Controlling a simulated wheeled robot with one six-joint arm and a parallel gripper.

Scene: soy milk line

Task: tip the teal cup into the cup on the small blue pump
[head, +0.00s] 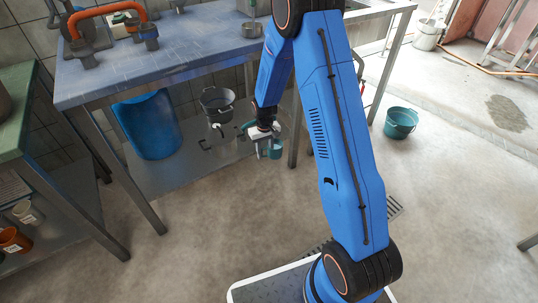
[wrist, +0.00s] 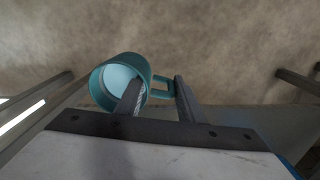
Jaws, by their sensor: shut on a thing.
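The teal cup (wrist: 108,88) is in the wrist view, tilted toward the camera, with pale liquid visible inside. Its handle (wrist: 161,88) lies between the two fingers of my gripper (wrist: 160,100), which is shut on it. In the head view the teal cup (head: 275,149) hangs beside my gripper (head: 262,142), in front of and below the blue table's front edge. A small blue and dark fitting (head: 149,37) stands on the table at the left; I cannot tell whether it is the pump. No cup on a pump can be made out.
The blue table (head: 190,55) carries an orange pipe (head: 105,14) and a small metal vessel (head: 252,29). Below it are a blue drum (head: 150,125) and a dark bucket (head: 217,103). A teal bucket (head: 401,122) stands on the floor at the right. The front floor is clear.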

